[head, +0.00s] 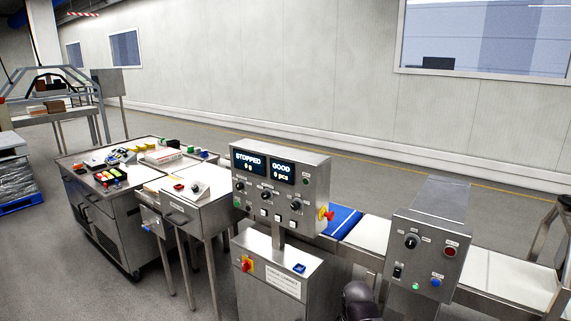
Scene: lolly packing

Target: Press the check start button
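A steel control panel (315,163) stands at the centre in the head view. Its left display (248,162) reads STOPPED and 0 g; its right display (282,172) reads GOOD and 0 pcs. Below them are black knobs (266,195) and small pale square buttons (264,213). A small green round element (306,182) is at the right of the displays. A red emergency stop (328,215) sticks out on the right side. The labels are too small to read, so I cannot tell which one is the check start button.
A cluttered steel cart (95,215) stands left.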

